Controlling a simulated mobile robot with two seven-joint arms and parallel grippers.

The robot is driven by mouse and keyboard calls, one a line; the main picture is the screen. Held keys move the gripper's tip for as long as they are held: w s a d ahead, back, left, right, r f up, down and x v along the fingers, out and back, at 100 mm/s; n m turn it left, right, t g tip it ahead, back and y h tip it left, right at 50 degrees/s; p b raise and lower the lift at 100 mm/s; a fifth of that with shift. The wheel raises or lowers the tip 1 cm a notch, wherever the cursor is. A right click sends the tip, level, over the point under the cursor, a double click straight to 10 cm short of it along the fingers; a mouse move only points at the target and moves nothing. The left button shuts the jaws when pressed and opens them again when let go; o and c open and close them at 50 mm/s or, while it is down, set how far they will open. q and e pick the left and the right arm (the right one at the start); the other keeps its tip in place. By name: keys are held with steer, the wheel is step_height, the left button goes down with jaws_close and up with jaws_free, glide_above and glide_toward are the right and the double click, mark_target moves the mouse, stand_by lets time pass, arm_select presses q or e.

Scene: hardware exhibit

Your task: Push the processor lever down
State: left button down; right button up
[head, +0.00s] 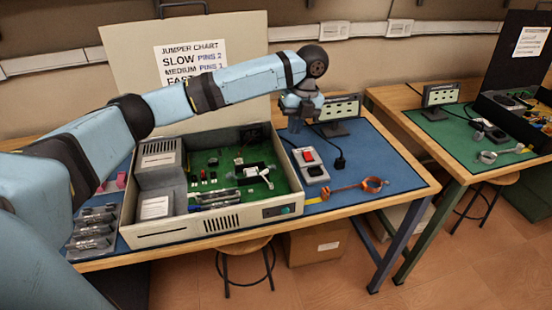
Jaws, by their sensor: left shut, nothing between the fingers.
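An open computer case (205,222) stands on the blue-topped bench, with a green board (205,160) inside. A pale processor socket area (252,170) is on the board's right half. A thin light piece beside it (267,178), which looks like the lever, sticks out to the right; it is too small to tell its exact angle. My left gripper (295,124) is shut and empty. It points down above the bench, beyond the case's right back corner and apart from the socket. My right gripper is not in view.
A power strip with a red switch (308,157), a black plug (339,160) and an orange strap (350,188) lie right of the case. A small display (338,109) stands behind. Memory modules (93,230) sit at left. A chart board (125,50) stands behind the case.

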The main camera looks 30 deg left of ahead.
arm_select(q)
steer(key=shift+s+a+f+b, duration=0.25)
steer(key=shift+s+a+f, duration=0.4)
steer(key=shift+f, duration=1.25)
steer(key=shift+s+a+f+b, duration=0.25)
steer(key=shift+s+a+f, duration=0.45)
steer(key=shift+f, duration=1.25)
steer(key=shift+s+a+f+b, duration=0.25)
steer(key=shift+s+a+f, duration=0.4)
steer(key=shift+f, duration=1.25)
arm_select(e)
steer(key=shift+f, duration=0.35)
arm_select(q)
steer(key=shift+s+d, duration=0.15)
